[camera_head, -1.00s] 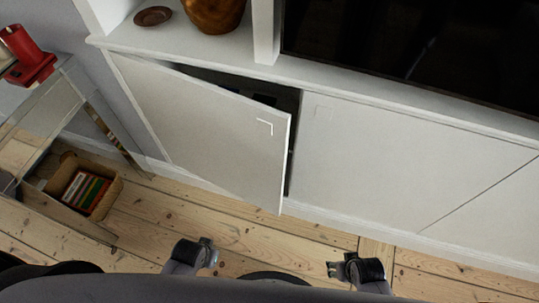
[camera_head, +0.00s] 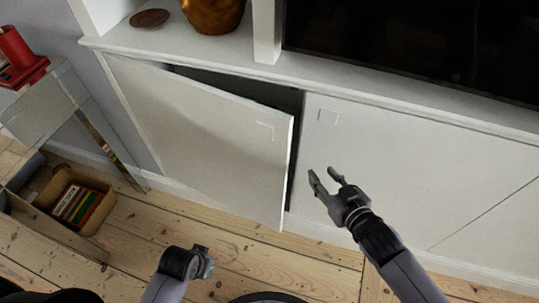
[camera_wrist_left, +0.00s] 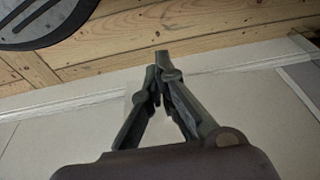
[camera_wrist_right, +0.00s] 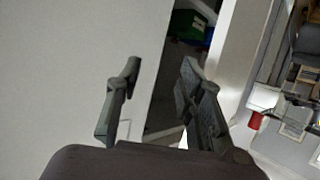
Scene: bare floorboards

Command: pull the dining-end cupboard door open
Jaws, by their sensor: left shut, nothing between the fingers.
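The cupboard door (camera_head: 200,140) is a pale panel standing ajar, swung out on its right side, with a dark gap behind its free edge. My right gripper (camera_head: 326,180) is open and empty, in front of the neighbouring closed door (camera_head: 400,165), just right of that free edge. In the right wrist view the fingers (camera_wrist_right: 160,68) are apart before the dark gap, with the ajar door's edge (camera_wrist_right: 232,65) beyond the right finger; contact cannot be told. My left gripper (camera_wrist_left: 160,62) is shut and empty; in the head view only its wrist area shows, low above the floor.
A glass side table (camera_head: 60,100) with a red object (camera_head: 18,60) stands at the left. A basket of books (camera_head: 78,200) is on the floor below. A brown vase (camera_head: 213,14) and dish (camera_head: 149,18) sit on the cupboard top.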

